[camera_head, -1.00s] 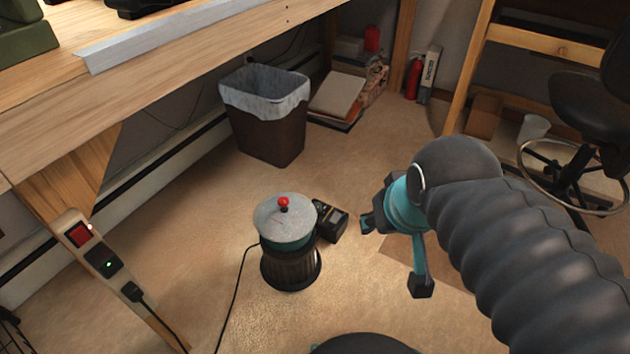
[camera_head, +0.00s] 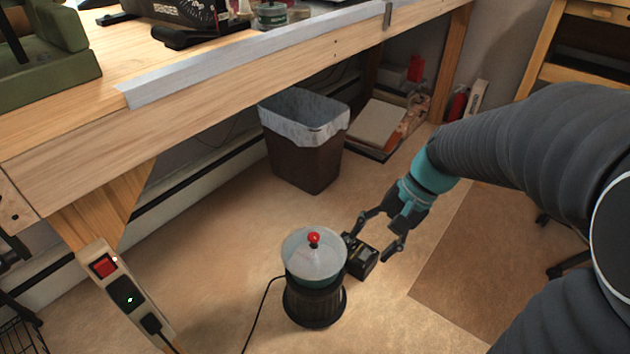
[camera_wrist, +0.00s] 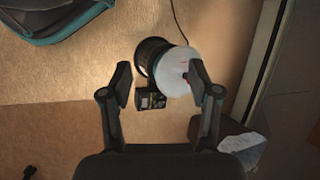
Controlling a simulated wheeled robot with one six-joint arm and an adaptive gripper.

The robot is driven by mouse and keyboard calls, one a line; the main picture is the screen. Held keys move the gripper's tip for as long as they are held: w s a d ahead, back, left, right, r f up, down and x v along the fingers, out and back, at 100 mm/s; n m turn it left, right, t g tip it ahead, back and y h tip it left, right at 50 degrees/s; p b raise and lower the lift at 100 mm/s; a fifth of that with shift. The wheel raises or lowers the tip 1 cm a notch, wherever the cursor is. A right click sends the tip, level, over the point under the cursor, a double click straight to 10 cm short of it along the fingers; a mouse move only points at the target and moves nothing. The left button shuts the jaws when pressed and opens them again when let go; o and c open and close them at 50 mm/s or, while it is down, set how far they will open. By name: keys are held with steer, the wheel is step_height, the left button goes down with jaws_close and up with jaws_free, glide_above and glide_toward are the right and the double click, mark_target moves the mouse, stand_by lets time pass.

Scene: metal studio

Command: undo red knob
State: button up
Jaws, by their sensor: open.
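The red knob (camera_head: 313,239) sits on top of a pale round disc (camera_head: 312,256), which caps a dark cylindrical stand (camera_head: 315,304) on the floor. In the wrist view the disc (camera_wrist: 172,72) lies beyond the fingers, and the knob is only a faint red mark (camera_wrist: 183,63). My gripper (camera_head: 379,236) is open and empty, above and to the right of the stand in the head view. Its fingers (camera_wrist: 160,78) are spread wide in the wrist view. They appear apart from the knob.
A black boxy device (camera_head: 361,258) stands beside the stand; a cord runs from the stand. A lined bin (camera_head: 303,150) is behind, under the workbench (camera_head: 200,110). A power strip (camera_head: 126,293) is on the bench leg at left. Open floor (camera_head: 225,240) lies around the stand.

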steer(key=w+a+f+m+g+y, duration=0.1)
steer(key=w+f+m+g+y, duration=0.1)
steer(key=w+f+m+y, duration=0.65)
steer(key=m+t+y+p, duration=0.1)
steer(key=m+t+y, duration=0.3)
steer(key=m+t, duration=0.2)
glide_toward(314, 236)
steer(key=a, duration=0.3)
steer(key=w+a+p, duration=0.1)
steer(key=a, duration=0.6)
steer(key=shift+w+f+p, duration=0.25)
steer(key=shift+w+p, duration=0.05)
steer(key=shift+w, duration=0.05)
jaws_close()
steer(key=shift+f, duration=0.1)
